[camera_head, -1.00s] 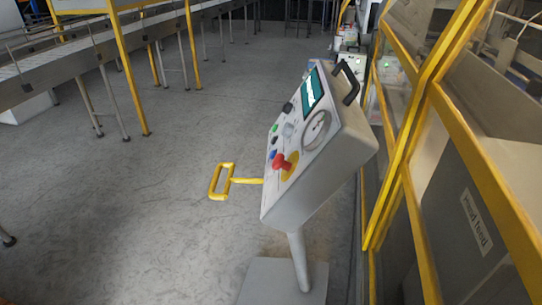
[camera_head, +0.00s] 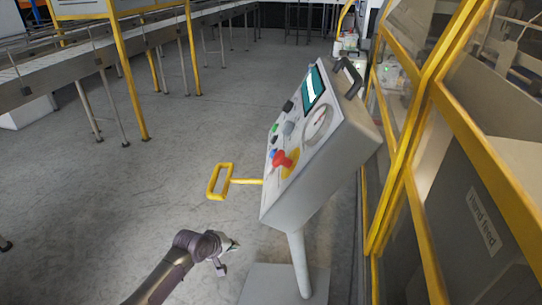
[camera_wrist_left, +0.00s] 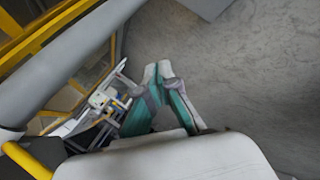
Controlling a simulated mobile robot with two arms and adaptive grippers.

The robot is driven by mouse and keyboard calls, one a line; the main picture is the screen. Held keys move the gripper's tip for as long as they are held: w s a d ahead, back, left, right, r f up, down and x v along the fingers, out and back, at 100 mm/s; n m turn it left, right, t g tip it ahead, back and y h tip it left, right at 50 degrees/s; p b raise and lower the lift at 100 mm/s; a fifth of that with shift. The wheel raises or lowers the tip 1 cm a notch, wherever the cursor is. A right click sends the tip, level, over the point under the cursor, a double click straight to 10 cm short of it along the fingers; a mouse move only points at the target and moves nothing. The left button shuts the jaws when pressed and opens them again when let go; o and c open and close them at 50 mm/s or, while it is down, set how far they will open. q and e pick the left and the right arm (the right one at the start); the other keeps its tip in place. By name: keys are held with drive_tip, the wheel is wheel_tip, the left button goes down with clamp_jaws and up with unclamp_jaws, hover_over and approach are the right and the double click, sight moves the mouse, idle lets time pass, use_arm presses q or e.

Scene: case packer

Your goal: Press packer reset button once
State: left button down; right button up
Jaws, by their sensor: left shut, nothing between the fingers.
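The grey control box (camera_head: 325,165) stands on a post, its sloped face turned left. On that face are a red mushroom button (camera_head: 284,160) on a yellow base, a small blue button (camera_head: 273,154), a green button (camera_head: 275,127), dark knobs, a dial and a screen (camera_head: 314,90). No reset label is readable. My left gripper (camera_head: 236,246) is low, left of the post and below the yellow handle, apart from the box. Its fingers show together in the left wrist view (camera_wrist_left: 158,72), shut and empty. My right gripper is not in view.
A yellow handle (camera_head: 220,181) sticks out left of the box. A yellow-framed machine guard (camera_head: 420,150) runs close on the right. A conveyor (camera_head: 60,80) stands at the upper left. The grey floor (camera_head: 150,190) between is clear.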

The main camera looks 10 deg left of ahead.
sight(272, 153)
use_arm(q)
drive_tip(key=w+r+n+t+h, duration=0.1)
drive_tip(key=w+r+n, duration=0.1)
drive_tip(key=r, duration=0.9)
drive_tip(key=w+a+r+n+t+h+b, duration=0.1)
drive_tip(key=w+r+n, duration=0.2)
drive_tip(key=r, duration=0.8)
drive_tip(key=w+a+r+n+t+h, duration=0.1)
drive_tip(key=w+r+n, duration=0.2)
drive_tip(key=w+r, duration=0.3)
wheel_tip(272, 153, up, 6)
drive_tip(key=shift+f+t, duration=0.15)
drive_tip(key=shift+t, duration=0.25)
drive_tip(key=shift+w+d+f+b, duration=0.1)
drive_tip(key=shift+w+f+b, duration=0.05)
drive_tip(key=shift+b, duration=0.2)
drive_tip(key=w+d+f+b, duration=0.1)
drive_tip(key=d+f+b, duration=0.1)
drive_tip(key=d+f, duration=0.2)
drive_tip(key=shift+w+d, duration=0.2)
drive_tip(key=shift+d, duration=1.5)
drive_tip(key=shift+f, duration=0.1)
